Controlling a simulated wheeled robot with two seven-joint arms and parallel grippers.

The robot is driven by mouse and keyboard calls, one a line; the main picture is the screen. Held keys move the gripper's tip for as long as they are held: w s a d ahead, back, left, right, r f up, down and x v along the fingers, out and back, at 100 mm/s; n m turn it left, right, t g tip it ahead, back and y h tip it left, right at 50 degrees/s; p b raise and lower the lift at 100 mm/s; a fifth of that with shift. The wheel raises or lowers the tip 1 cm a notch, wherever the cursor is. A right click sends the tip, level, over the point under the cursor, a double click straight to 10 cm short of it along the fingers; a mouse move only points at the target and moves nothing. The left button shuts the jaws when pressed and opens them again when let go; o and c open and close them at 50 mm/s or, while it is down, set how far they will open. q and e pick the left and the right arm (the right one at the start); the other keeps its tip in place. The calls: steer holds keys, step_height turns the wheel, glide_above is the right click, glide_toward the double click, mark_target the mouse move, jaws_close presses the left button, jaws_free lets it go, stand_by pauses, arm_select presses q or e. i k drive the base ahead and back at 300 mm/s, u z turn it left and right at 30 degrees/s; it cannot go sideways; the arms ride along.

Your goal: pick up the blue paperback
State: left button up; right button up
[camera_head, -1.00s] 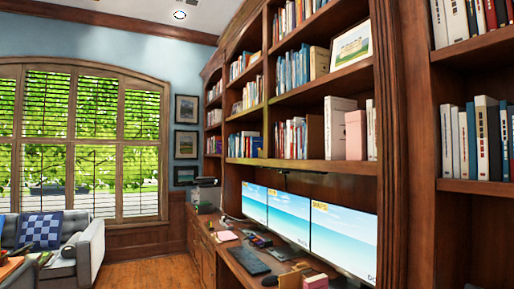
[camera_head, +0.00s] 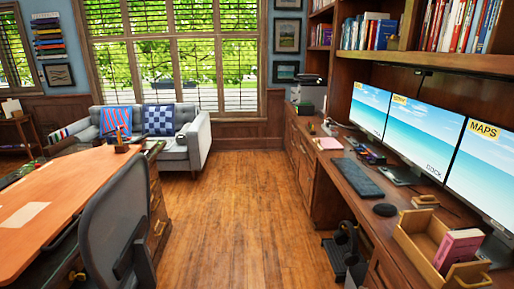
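A blue book (camera_head: 385,34) stands upright at the right end of a row on the bookcase shelf above the monitors. I cannot tell whether it is a paperback. Other blue spines stand in the same row, partly hidden by their neighbours. A pink book (camera_head: 458,248) leans in an open wooden box (camera_head: 420,240) on the desk at the lower right. Neither of my grippers is in view.
The right-hand desk (camera_head: 350,205) carries monitors (camera_head: 423,130), a keyboard (camera_head: 357,178) and a mouse (camera_head: 385,210). An office chair (camera_head: 115,215) and a wooden table (camera_head: 45,205) stand on the left. The wood floor (camera_head: 235,215) between is clear up to the sofa (camera_head: 185,155).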

mark_target(387, 28)
steer(key=u, duration=0.25)
steer(key=i, duration=1.9)
steer(key=z, duration=0.75)
steer(key=i, duration=0.9)
steer(key=z, duration=1.45)
steer(key=i, duration=0.55)
steer(key=z, duration=0.45)
